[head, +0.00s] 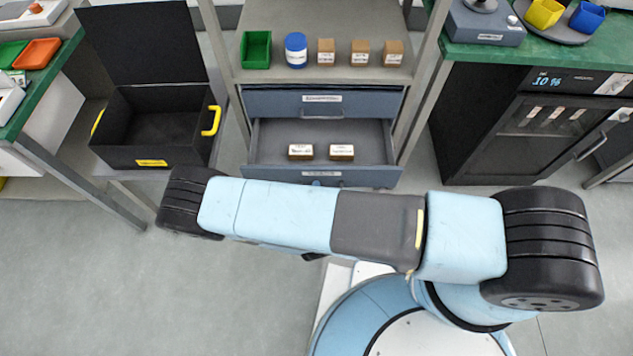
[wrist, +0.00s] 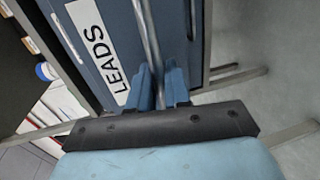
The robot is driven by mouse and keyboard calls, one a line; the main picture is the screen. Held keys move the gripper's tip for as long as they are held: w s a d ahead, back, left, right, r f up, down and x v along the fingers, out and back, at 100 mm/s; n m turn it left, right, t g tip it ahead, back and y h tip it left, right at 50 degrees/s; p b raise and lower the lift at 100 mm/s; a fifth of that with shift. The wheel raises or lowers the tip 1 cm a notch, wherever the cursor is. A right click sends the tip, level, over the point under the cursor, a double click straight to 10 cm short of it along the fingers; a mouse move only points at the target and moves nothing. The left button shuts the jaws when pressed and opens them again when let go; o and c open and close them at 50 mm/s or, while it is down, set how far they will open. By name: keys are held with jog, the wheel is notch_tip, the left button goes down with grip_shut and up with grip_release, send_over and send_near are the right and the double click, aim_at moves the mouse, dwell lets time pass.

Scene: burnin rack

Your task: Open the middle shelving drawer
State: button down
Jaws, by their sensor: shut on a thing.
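The shelving unit's middle drawer (head: 273,173) is pulled well out below the closed top drawer (head: 352,102). Two small brown boxes with white labels, one left (head: 301,152) and one right (head: 341,152), stand inside it. In the wrist view its blue front carries a LEADS label (wrist: 104,66) and a metal bar handle (wrist: 148,35). My gripper (wrist: 160,84) has its two blue fingers shut around this handle. In the head view my arm hides most of the gripper and whatever lies below the drawer front.
The shelf (head: 290,75) above holds a green bin (head: 256,50), a blue-lidded jar (head: 296,50) and several brown boxes. A black open case (head: 150,160) with yellow handles stands left. A dark glass-door cabinet (head: 540,130) stands right. Open grey floor (head: 150,290) lies front left.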

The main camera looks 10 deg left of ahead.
jog(key=shift+s+d+f, duration=0.1)
jog(key=shift+s+f, duration=0.05)
jog(key=shift+s, duration=0.15)
jog(key=c, duration=1.3)
grip_release()
jog(key=shift+w, duration=0.1)
jog(key=v, duration=1.4)
jog(key=shift+w, duration=0.1)
